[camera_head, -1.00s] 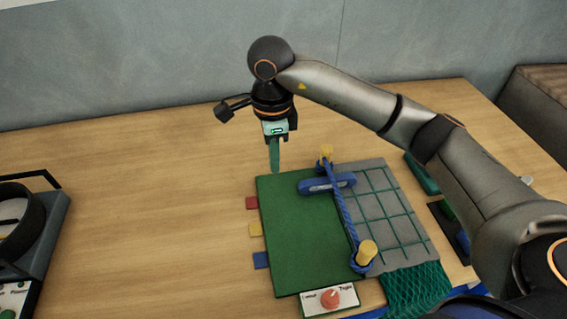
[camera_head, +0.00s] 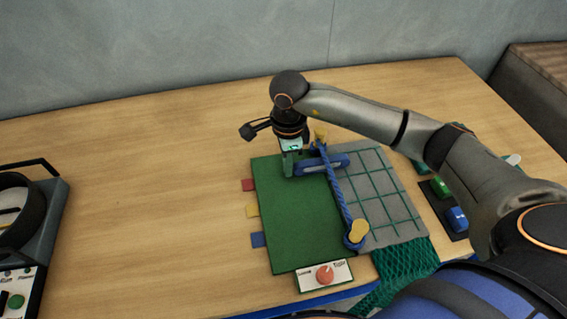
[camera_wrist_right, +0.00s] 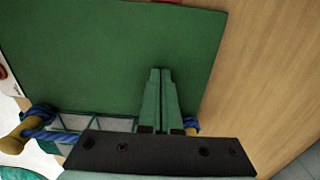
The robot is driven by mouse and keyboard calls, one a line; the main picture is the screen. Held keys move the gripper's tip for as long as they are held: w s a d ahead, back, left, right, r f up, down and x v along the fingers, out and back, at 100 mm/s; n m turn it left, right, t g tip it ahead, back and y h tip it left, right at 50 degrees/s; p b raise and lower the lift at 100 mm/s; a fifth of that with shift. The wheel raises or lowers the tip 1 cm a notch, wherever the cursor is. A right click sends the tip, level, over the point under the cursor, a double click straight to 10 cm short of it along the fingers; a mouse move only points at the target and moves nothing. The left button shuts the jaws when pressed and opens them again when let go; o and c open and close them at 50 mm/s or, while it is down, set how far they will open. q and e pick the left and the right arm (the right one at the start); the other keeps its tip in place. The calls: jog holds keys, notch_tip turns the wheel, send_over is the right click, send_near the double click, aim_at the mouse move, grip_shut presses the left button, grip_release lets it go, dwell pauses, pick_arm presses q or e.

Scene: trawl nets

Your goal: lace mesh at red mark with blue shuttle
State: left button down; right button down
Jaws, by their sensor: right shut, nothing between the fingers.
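The blue shuttle (camera_head: 330,163) lies across the blue rope at the far end of the green board (camera_head: 285,225). My right gripper (camera_head: 289,168) points down at the shuttle's left end, over the board. Its green fingers are shut and empty; they also show together in the right wrist view (camera_wrist_right: 161,95). I cannot tell whether they touch the shuttle. The grey panel with green mesh (camera_head: 378,195) lies right of the rope. A red tab (camera_head: 248,185) sticks out at the board's left edge. My left gripper is not in view.
Two yellow pegs hold the rope (camera_head: 338,195); the near one (camera_head: 358,231) stands at the board's edge. A yellow tab (camera_head: 252,210), a blue tab (camera_head: 258,240) and a red knob (camera_head: 325,275) border the board. Loose green net (camera_head: 405,262) hangs at front right.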

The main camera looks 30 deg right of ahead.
aim_at(313, 162)
jog(key=d+b, duration=0.1)
jog(key=d, duration=0.1)
jog(key=s+d, duration=0.1)
jog(key=d, duration=0.2)
jog(key=shift+s+f+b, duration=0.1)
jog(key=shift+b, duration=0.3)
jog(key=shift+s+d, duration=0.2)
jog(key=shift+d, duration=0.3)
jog(key=shift+a, duration=0.1)
